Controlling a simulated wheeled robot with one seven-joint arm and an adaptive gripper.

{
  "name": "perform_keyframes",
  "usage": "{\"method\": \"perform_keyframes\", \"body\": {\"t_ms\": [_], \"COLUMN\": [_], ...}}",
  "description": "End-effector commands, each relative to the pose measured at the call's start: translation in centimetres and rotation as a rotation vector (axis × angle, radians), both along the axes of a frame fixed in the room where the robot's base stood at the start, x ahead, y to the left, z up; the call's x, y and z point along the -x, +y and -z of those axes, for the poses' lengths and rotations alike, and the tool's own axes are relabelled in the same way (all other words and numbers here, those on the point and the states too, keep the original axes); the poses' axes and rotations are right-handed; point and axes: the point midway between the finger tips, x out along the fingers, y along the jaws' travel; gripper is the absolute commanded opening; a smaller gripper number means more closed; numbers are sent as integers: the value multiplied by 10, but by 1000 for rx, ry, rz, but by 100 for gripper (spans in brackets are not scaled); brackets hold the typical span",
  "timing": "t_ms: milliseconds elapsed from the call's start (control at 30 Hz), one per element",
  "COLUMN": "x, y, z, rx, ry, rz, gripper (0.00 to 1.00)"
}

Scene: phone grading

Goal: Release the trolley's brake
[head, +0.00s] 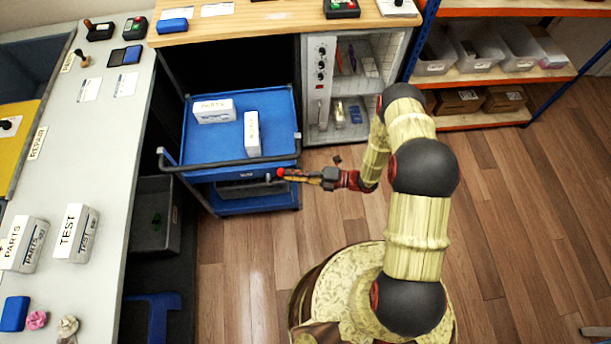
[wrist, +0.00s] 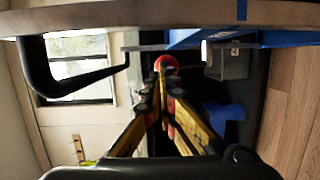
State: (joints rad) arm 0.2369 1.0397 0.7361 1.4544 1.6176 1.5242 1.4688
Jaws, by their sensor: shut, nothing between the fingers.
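The blue trolley (head: 195,150) stands below the wooden worktop, with a dark push handle (head: 215,163) along its near side. A round red knob (head: 281,172) shows at the trolley's near right corner, just under the handle. I take it for the brake's knob; its lever is mostly hidden. My gripper (head: 289,175) is shut and empty, pointing left with its fingertips at the knob. In the wrist view the red knob (wrist: 167,63) sits straight beyond the closed fingertips (wrist: 162,78). I cannot tell whether they touch it.
Two white boxes (head: 213,110) (head: 252,133) lie on the trolley's top tray. A grey bin (head: 155,228) and a blue stool (head: 152,315) stand under the left bench (head: 105,140).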

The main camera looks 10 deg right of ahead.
Motion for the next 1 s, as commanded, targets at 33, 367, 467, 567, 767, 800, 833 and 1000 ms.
{"method": "perform_keyframes", "body": {"t_ms": [33, 367, 467, 567, 767, 800, 833, 1000], "x": [-1, -7, -7, -7, -7, -7, -7, -7], "y": [7, 23, 23, 23, 23, 23, 23, 23], "z": [2, 2, 1, 1, 1, 1, 1, 0], "rx": [0, 1, 1, 1, 2, 3, 3, 8], "ry": [0, 1, 1, 0, 0, 0, 0, 0], "rz": [-3, 1, 1, 1, 1, 1, 1, 1], "gripper": [0, 0, 0, 0, 0, 0, 0, 0]}}
